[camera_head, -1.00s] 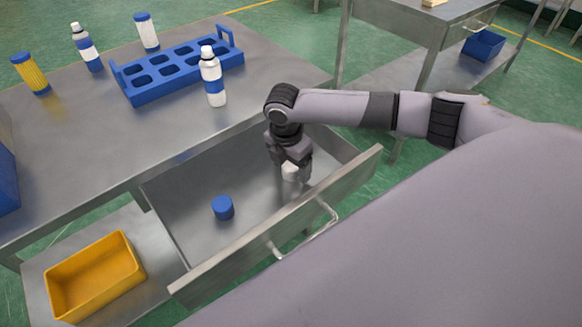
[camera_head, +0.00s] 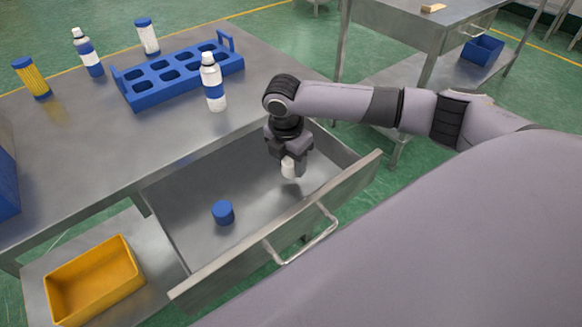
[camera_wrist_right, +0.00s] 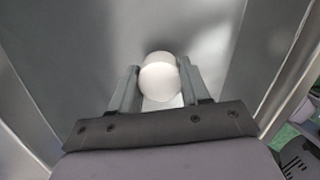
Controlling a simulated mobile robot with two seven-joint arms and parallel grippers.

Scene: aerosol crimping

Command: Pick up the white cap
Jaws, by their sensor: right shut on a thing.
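The white cap (camera_head: 289,168) is between the fingers of my right gripper (camera_head: 287,160), over the open drawer (camera_head: 190,215). In the right wrist view the round white cap (camera_wrist_right: 160,77) sits between the two fingertips of the right gripper (camera_wrist_right: 158,82), which are shut on it. The cap appears raised a little above the drawer floor. My left gripper is not in view.
A blue cap (camera_head: 223,212) stands on the drawer floor, left of the gripper. The drawer front with its handle (camera_head: 318,240) borders the near side. On the table are a blue rack (camera_head: 180,75), a white bottle (camera_head: 213,85) and other containers. A yellow bin (camera_head: 95,280) is below left.

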